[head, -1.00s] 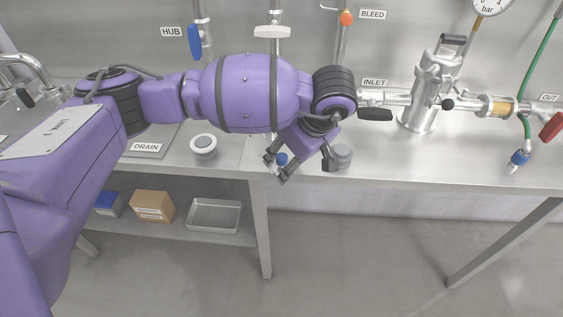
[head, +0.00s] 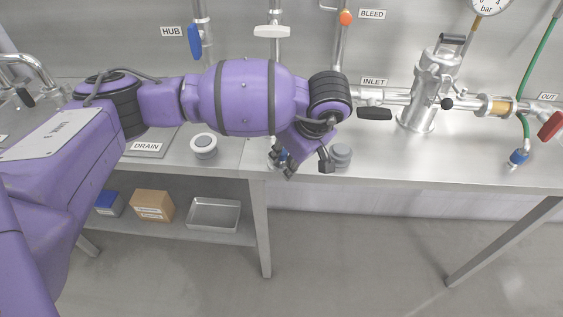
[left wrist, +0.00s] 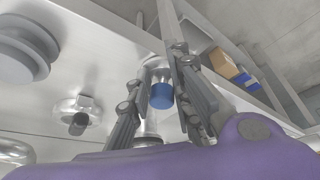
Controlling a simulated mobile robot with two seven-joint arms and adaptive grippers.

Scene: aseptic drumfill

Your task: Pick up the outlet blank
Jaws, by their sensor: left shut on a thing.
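The outlet blank, which I take to be the blue-capped metal piece (left wrist: 161,95), is between the fingers of my left gripper (left wrist: 160,80) in the left wrist view. The fingers are closed in on it from both sides. In the head view my left gripper (head: 307,167) points down at the front edge of the steel bench, and its fingers largely hide the piece. I cannot tell whether the piece still touches the bench. My right gripper is not in view.
A white-rimmed round piece (head: 203,146) stands to the left on the bench (head: 440,165). The steel filter housing (head: 435,85) and pipework stand behind right. A shelf below holds boxes and a tray (head: 214,214).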

